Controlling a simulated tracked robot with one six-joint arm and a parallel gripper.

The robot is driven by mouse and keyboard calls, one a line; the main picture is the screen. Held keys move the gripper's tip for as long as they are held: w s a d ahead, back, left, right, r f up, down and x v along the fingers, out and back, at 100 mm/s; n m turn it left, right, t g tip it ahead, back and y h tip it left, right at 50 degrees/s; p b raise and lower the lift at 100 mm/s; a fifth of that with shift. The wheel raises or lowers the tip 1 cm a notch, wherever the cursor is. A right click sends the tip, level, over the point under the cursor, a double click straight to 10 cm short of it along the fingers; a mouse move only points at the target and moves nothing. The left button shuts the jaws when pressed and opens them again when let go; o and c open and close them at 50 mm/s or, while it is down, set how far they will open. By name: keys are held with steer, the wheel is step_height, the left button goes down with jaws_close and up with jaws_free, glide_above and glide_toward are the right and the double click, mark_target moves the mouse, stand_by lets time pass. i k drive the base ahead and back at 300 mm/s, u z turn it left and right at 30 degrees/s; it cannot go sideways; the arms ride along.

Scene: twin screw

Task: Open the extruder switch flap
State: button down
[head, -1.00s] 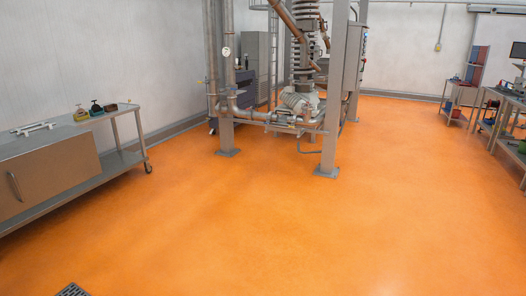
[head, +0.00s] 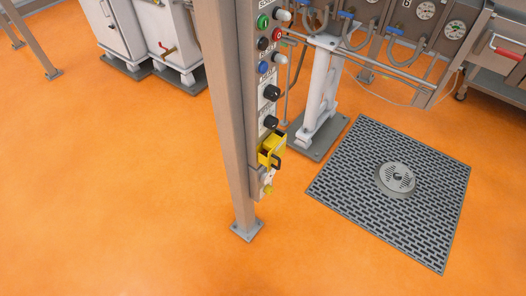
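A narrow control panel (head: 267,73) with coloured buttons and black knobs is fixed to a grey upright post (head: 226,110) in the middle of the head view. Low on the panel is a small yellow flap housing (head: 271,149) with a dark handle-like loop at its right side. I cannot tell at this size whether its flap is open or shut. My gripper is not in view.
A dark floor grate (head: 425,214) with a round drain cover (head: 396,179) lies right of the post. A white stand (head: 318,95) is close behind the panel. Gauges (head: 424,37) are at the back right. Pale cabinets (head: 170,40) stand at the back left. The orange floor in front is clear.

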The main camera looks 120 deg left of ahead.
mark_target(275, 144)
steer(key=u, duration=3.85)
steer(key=i, duration=1)
